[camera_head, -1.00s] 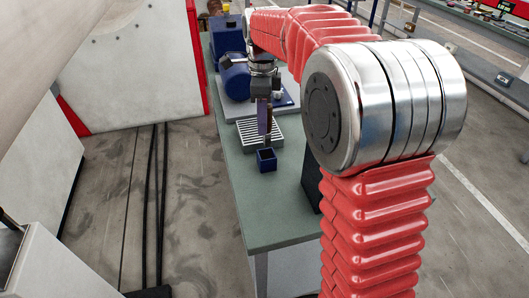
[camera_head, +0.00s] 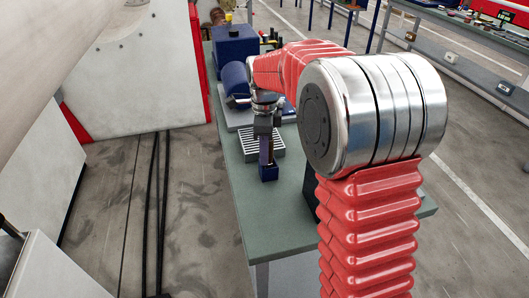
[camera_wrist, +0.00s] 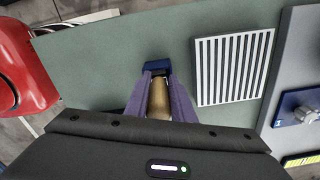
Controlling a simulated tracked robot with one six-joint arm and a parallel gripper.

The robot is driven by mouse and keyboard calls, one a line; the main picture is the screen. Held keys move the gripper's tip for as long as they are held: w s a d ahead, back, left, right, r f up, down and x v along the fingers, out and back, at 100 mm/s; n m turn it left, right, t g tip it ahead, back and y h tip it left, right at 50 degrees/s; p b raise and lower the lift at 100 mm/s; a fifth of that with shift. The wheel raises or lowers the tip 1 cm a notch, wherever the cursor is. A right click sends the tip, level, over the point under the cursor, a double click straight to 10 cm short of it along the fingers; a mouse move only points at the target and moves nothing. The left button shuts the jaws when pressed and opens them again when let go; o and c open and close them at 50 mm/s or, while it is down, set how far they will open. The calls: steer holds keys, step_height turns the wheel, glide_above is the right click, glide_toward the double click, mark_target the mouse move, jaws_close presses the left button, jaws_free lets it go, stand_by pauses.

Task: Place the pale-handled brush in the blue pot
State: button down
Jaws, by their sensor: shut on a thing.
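The small dark blue square pot (camera_head: 269,174) stands on the green bench top. It also shows in the wrist view (camera_wrist: 156,67), just past my fingertips. My gripper (camera_head: 267,153) points down with its purple fingers right over the pot. In the wrist view my gripper (camera_wrist: 158,88) is shut on the pale-handled brush (camera_wrist: 159,102), whose tan handle lies between the fingers. The brush's lower end is hidden, so I cannot tell how far it is inside the pot. The fingers cover part of the pot's opening in the head view.
A white slatted rack (camera_wrist: 232,68) lies on the bench (camera_head: 262,221) beside the pot. Behind stands a blue machine (camera_head: 234,45) on a grey base. The bench front is clear. A red rounded object (camera_wrist: 22,68) is at the wrist view's left.

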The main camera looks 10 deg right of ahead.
steer(key=shift+f, duration=0.2)
steer(key=c, duration=1.5)
jaws_free()
steer(key=shift+r, duration=0.1)
step_height(320, 180, up, 11)
steer(key=shift+r, duration=0.5)
steer(key=shift+s, duration=0.1)
